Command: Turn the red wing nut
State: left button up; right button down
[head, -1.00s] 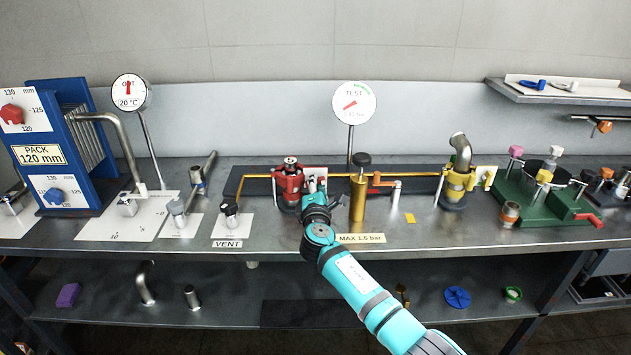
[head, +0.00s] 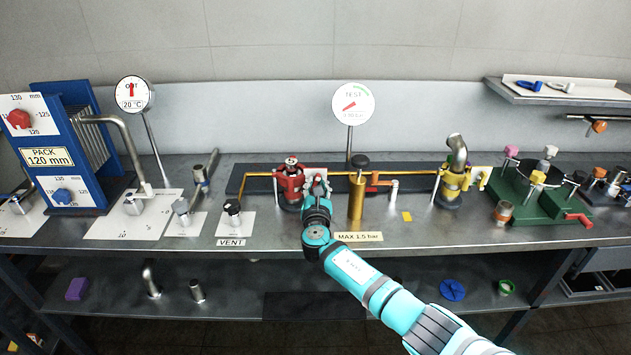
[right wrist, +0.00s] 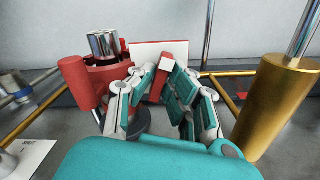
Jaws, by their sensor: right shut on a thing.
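The red clamp fixture (head: 290,184) stands on the bench left of the middle, with a bright metal end on top; it fills the left of the right wrist view (right wrist: 104,72). My right gripper (head: 318,182) is at its right side. In the right wrist view, the fingers of my right gripper (right wrist: 160,76) are closed around the red wing nut (right wrist: 158,84), a narrow red piece with a pale end. The fingers hide much of it, and its exact turn angle cannot be told. My left gripper is not in view.
A brass cylinder (head: 356,195) with a dark knob stands close to the right of my gripper, also in the right wrist view (right wrist: 272,105). A yellow clamp fixture (head: 453,183) is further right. The VENT valve (head: 232,208) is at left. The front bench strip is clear.

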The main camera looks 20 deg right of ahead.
jog(key=shift+n+p, duration=0.4)
jog(key=shift+n, duration=0.7)
jog(key=c, duration=1.6)
grip_release()
jog(key=shift+f, duration=0.1)
jog(key=shift+c, duration=0.2)
jog(key=v, duration=1.2)
